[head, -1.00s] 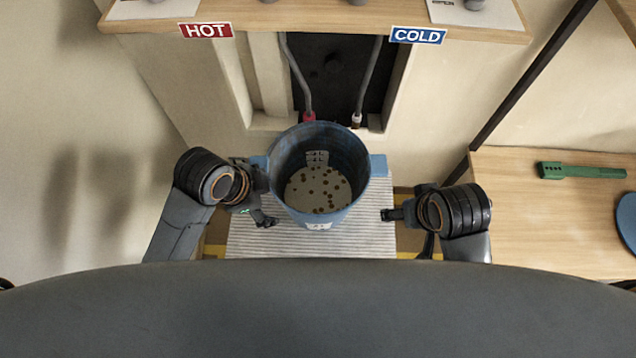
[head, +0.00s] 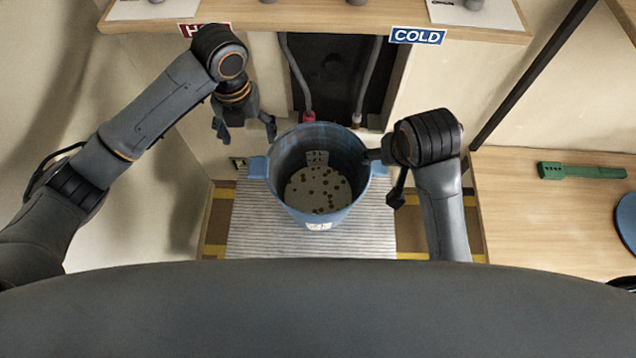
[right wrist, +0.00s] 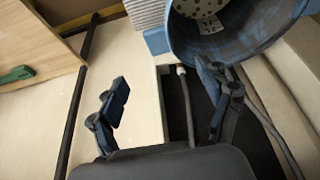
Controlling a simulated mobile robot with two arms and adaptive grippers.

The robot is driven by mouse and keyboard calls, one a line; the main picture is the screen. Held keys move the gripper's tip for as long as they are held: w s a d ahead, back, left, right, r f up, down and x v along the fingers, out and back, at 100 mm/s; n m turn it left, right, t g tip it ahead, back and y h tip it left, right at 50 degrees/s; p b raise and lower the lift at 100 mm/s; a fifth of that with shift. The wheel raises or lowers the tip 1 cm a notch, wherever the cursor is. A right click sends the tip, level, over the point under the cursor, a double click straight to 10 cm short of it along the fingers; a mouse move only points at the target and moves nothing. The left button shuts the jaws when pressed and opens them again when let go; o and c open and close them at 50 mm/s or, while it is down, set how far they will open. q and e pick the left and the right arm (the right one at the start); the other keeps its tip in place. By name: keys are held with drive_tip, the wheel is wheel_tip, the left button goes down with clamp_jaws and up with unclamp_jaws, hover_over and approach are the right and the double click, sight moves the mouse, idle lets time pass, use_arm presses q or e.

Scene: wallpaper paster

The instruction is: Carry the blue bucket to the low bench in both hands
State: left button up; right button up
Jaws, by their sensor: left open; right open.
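The blue bucket (head: 342,150) stands upright on a striped mat (head: 250,230) in the head view. Its bottom inside looks pale with brown spots. A block-like lug sticks out on each side. My left gripper (head: 245,127) is open and empty, above and behind the left lug, apart from it. My right gripper (head: 383,178) is open by the right lug, one finger overlapping the bucket's rim; I cannot tell if it touches. In the right wrist view the bucket (right wrist: 235,45) is at the top right, beyond the open fingers (right wrist: 164,82). A wooden bench top (head: 540,225) is at the right.
A green tool (head: 580,171) and a blue disc (head: 628,220) lie on the wooden top. Behind the bucket are two hoses (head: 365,85) and a dark recess. A shelf with a COLD sign (head: 417,36) overhangs at the back. A dark post (head: 530,80) stands at right.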

sight(259, 165)
use_arm(q)
wheel_tip(259, 165, down, 14)
drive_tip(key=shift+r, duration=0.1)
use_arm(e)
drive_tip(key=x, duration=1.4)
drive_tip(key=shift+r, duration=0.1)
use_arm(q)
clamp_jaws()
use_arm(e)
clamp_jaws()
use_arm(q)
drive_tip(key=shift+w+r, duration=0.1)
drive_tip(key=shift+r, duration=0.15)
use_arm(e)
drive_tip(key=shift+w+a+r, duration=0.1)
drive_tip(key=shift+w+r, duration=0.05)
drive_tip(key=shift+r, duration=0.1)
